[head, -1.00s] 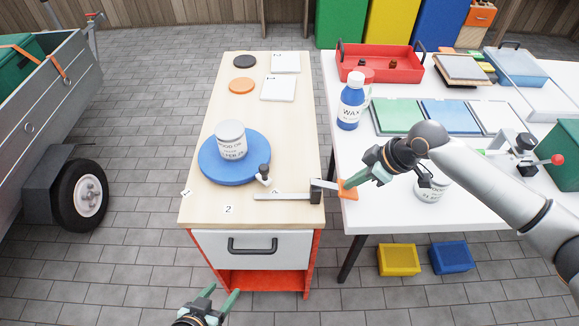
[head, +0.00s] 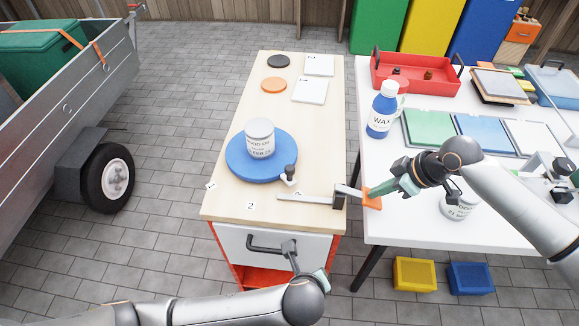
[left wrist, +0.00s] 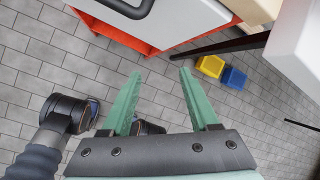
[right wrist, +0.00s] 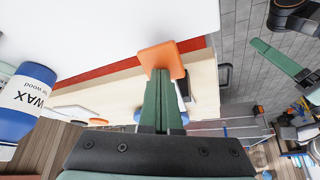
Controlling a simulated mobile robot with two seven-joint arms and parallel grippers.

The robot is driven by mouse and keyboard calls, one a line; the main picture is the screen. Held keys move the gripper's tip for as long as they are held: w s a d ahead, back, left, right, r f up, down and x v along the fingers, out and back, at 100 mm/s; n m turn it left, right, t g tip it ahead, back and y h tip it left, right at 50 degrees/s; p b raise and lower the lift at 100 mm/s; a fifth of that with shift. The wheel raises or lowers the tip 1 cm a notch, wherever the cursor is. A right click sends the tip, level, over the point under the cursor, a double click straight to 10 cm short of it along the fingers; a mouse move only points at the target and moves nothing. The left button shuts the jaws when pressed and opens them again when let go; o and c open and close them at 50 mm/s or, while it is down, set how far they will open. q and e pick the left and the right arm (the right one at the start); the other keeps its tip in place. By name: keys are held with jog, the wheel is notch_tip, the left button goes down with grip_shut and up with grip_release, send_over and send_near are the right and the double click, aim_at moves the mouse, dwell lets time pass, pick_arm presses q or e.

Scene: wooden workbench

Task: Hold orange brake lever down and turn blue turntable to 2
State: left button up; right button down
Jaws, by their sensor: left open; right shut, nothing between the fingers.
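The blue turntable (head: 238,169) lies on the wooden workbench and carries a white can (head: 260,140). A dark knob (head: 290,171) stands at its front right edge. A card marked 2 (head: 250,205) lies in front of it. The brake lever's orange end (head: 373,200) sticks out past the bench's right edge. It also shows in the right wrist view (right wrist: 161,59). My right gripper (right wrist: 162,78) is shut and empty, its tips against or just above the orange end; contact is unclear. My left gripper (left wrist: 158,75) is open and empty, low in front of the bench.
A card marked 1 (head: 210,185) lies left of the 2. The bench drawer's dark handle (head: 262,246) juts out near my left arm.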

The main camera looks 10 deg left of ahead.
pick_arm(q)
jog(key=w+r+t+y, duration=0.1)
jog(key=w+r, duration=0.1)
jog(key=r, duration=0.1)
jog(key=w+r+t+y, duration=0.1)
jog(key=w+r, duration=0.2)
jog(key=w+r+t, duration=0.1)
jog(key=w+r, duration=0.2)
jog(key=shift+a+r+t+y, duration=0.25)
jog(key=shift+a+t+y, duration=0.1)
jog(key=shift+t+y, duration=0.05)
jog(key=m+t+y, duration=0.2)
jog(key=t+y, duration=0.1)
send_near(291, 170)
jog(key=x, duration=1.1)
jog(key=shift+a+r, duration=0.1)
jog(key=shift+s, duration=0.1)
grip_shut()
